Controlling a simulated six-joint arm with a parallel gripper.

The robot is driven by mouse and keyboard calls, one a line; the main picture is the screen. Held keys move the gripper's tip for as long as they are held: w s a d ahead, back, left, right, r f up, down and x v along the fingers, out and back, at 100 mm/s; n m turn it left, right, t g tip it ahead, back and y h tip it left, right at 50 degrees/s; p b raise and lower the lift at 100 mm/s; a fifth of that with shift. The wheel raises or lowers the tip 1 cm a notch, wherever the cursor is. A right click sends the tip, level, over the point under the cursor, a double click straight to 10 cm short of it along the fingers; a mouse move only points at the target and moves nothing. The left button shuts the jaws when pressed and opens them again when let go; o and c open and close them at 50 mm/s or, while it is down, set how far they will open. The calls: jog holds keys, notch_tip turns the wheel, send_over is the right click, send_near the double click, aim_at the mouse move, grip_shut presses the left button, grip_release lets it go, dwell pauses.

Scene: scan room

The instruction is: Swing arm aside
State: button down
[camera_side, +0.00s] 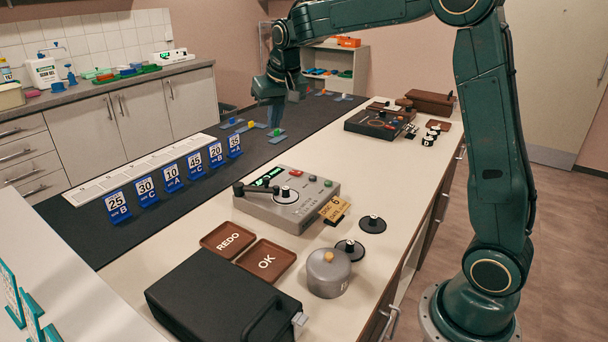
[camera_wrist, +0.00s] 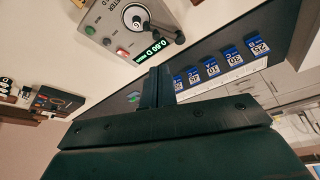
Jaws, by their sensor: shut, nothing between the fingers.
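The grey meter (camera_side: 288,200) stands on the white counter, with a green display, a red and a green button and a black swing arm (camera_side: 262,189). The arm reaches from a round pivot on the meter's top out to a knob at the left. In the wrist view the meter (camera_wrist: 125,28) is at the upper left; its arm (camera_wrist: 160,27) ends in a dark knob and the display reads 0.60 D. My gripper (camera_side: 277,122) points down over the dark mat, well behind the meter and apart from it. In the wrist view its fingers (camera_wrist: 157,82) are shut and empty.
A row of blue numbered cards (camera_side: 172,175) stands left of the meter. Brown REDO (camera_side: 228,239) and OK (camera_side: 266,261) trays, a black case (camera_side: 222,300) and a grey lidded pot (camera_side: 328,273) are in front. A dark device (camera_side: 378,124) sits farther back. Small coloured pieces (camera_side: 250,125) lie on the mat.

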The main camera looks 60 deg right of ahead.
jog(key=w+d+f+m, duration=0.2)
jog(key=w+d+f, duration=0.4)
jog(key=w+f, duration=0.4)
jog(key=shift+w+d+f+g+h, duration=0.15)
jog(key=shift+d+g+h, duration=0.15)
jog(key=shift+g, duration=0.1)
jog(key=shift+f, duration=0.1)
jog(key=x, duration=1)
jog(key=shift+a, duration=0.1)
jog(key=shift+s+a, duration=0.55)
jog(key=shift+s, duration=0.3)
jog(key=shift+s+a, duration=0.6)
jog(key=shift+s, duration=0.2)
